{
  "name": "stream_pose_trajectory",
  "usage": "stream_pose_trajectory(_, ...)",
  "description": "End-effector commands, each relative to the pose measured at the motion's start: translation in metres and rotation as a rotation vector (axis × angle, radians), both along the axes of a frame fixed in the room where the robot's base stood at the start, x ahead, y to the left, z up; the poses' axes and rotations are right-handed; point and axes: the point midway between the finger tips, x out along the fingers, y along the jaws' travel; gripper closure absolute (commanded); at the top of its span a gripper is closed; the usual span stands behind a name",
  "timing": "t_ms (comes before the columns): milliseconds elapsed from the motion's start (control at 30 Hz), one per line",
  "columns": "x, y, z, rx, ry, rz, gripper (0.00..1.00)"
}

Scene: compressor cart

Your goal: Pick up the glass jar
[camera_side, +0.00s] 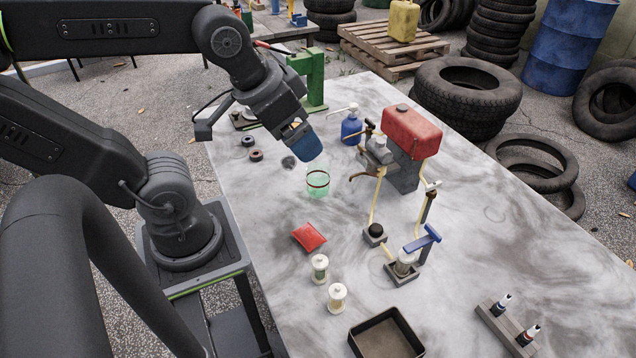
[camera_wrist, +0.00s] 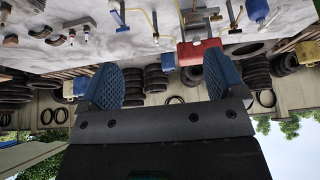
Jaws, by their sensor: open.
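The glass jar (camera_side: 318,183) is clear with a green tint and a dark red band, and stands upright on the grey marbled table. My gripper (camera_side: 306,152) is tilted, with its blue fingers just above and left of the jar in the side view. The fingers appear close to the jar's rim, but I cannot tell whether they touch it. In the wrist view my gripper (camera_wrist: 164,80) is open, with a wide gap between its blue ribbed fingers and nothing between them. The jar does not show in the wrist view.
A blue pump bottle (camera_side: 351,130) and a red tank (camera_side: 411,132) with pipes stand right of the jar. A red pouch (camera_side: 309,237), two pale spools and a dark tray (camera_side: 386,338) are nearer the front. A green frame (camera_side: 312,82) stands behind.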

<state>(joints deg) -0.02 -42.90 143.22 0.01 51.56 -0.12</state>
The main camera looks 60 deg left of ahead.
Motion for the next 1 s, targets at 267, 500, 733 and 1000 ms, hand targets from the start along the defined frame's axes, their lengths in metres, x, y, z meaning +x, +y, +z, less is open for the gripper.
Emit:
stream_pose_trajectory(267, 0.040, 0.029, -0.020, -0.057, 0.099, 0.279, 0.11)
stream_pose_trajectory(500, 0.092, 0.086, -0.072, -0.138, 0.218, 0.735, 0.11)
stream_pose_trajectory(733, 0.114, 0.132, -0.124, -0.186, 0.285, 1.061, 0.11)
stream_pose_trajectory(1000, 0.118, 0.148, -0.152, -0.199, 0.304, 1.169, 0.11)
